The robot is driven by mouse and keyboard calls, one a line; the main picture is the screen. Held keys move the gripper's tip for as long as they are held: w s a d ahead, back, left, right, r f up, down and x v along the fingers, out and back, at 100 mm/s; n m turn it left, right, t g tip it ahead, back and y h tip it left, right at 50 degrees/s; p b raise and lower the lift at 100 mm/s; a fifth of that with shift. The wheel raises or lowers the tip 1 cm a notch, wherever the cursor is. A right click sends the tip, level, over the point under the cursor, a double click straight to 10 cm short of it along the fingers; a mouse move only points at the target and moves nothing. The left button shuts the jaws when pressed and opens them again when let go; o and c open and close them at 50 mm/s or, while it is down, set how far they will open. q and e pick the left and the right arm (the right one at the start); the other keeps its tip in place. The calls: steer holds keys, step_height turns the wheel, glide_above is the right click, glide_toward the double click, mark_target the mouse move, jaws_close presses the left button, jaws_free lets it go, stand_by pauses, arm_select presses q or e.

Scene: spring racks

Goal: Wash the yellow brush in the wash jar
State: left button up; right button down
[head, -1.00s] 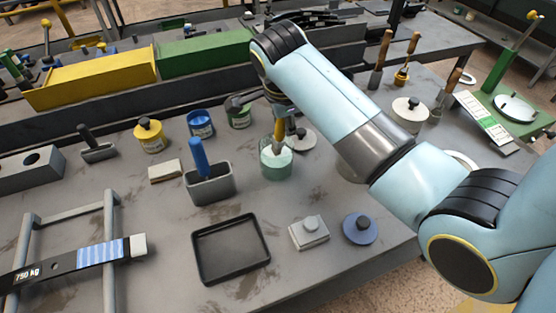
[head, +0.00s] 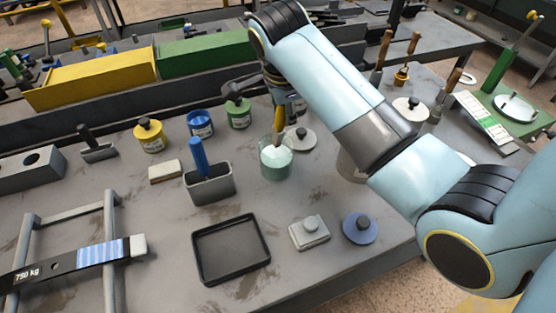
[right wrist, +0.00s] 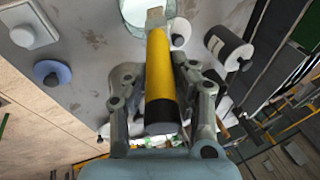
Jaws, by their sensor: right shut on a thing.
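My right gripper (right wrist: 160,95) is shut on the yellow brush (right wrist: 160,75), seen close up in the right wrist view. In the head view the yellow brush (head: 279,121) points down over the wash jar (head: 277,170), a clear greenish jar with pale liquid. The brush's lower end is at the jar's mouth; I cannot tell if it touches the liquid. In the right wrist view the jar (right wrist: 134,14) shows only partly, past the brush tip. My arm hides part of the gripper in the head view. My left gripper is not in view.
A yellow pot (head: 150,137), a blue pot (head: 200,124) and a green pot (head: 238,113) stand left of and behind the jar. A grey holder (head: 211,188) has a blue handle in it. A black tray (head: 203,270) lies in front. A round lid (head: 304,137) lies beside the jar.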

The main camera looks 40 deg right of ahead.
steer(key=shift+r, duration=0.1)
steer(key=shift+r, duration=2.9)
